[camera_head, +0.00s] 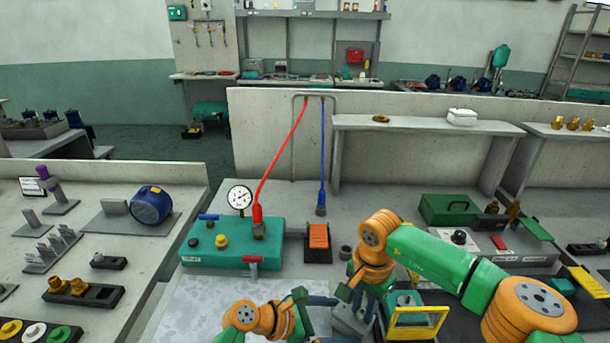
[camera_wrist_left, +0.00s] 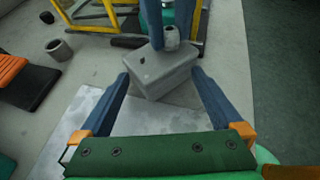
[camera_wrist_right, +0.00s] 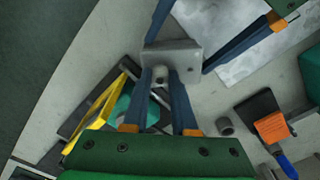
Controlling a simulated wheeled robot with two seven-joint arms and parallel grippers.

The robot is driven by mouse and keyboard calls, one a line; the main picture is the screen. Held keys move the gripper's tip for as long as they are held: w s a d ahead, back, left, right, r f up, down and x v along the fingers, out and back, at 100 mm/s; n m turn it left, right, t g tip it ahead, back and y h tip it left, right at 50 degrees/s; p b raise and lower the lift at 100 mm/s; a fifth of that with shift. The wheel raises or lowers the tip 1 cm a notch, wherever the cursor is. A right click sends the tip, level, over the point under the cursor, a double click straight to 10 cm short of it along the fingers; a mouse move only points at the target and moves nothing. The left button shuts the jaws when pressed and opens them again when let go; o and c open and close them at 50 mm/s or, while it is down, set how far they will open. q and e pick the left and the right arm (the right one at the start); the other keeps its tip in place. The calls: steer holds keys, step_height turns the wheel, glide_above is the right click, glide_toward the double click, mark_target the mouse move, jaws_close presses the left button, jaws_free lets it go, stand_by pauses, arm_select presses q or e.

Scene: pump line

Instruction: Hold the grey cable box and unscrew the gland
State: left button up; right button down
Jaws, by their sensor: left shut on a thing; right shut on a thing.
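The grey cable box (camera_wrist_left: 160,72) is a small block held over the table; it shows in the right wrist view (camera_wrist_right: 180,54) and partly in the head view (camera_head: 347,326). My left gripper (camera_wrist_left: 163,82) is shut on the box, one finger on each side. The gland (camera_wrist_left: 171,36) is a short grey round piece on the box's side, also in the right wrist view (camera_wrist_right: 160,75). My right gripper (camera_wrist_right: 160,78) is shut on the gland, its fingers on either side. In the head view my arms partly hide the box and gland.
A yellow-framed stand (camera_head: 418,324) is close beside my right gripper. A grey ring (camera_head: 346,253) and an orange-topped block (camera_head: 318,240) stand behind. The teal pump unit (camera_head: 232,246) is at left. A pale mat (camera_head: 205,310) lies clear in front.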

steer(key=c, duration=0.8)
jaws_free()
steer(key=shift+r, duration=0.1)
steer(key=shift+r, duration=1.9)
steer(key=shift+f, duration=0.1)
steer(key=shift+f, duration=0.4)
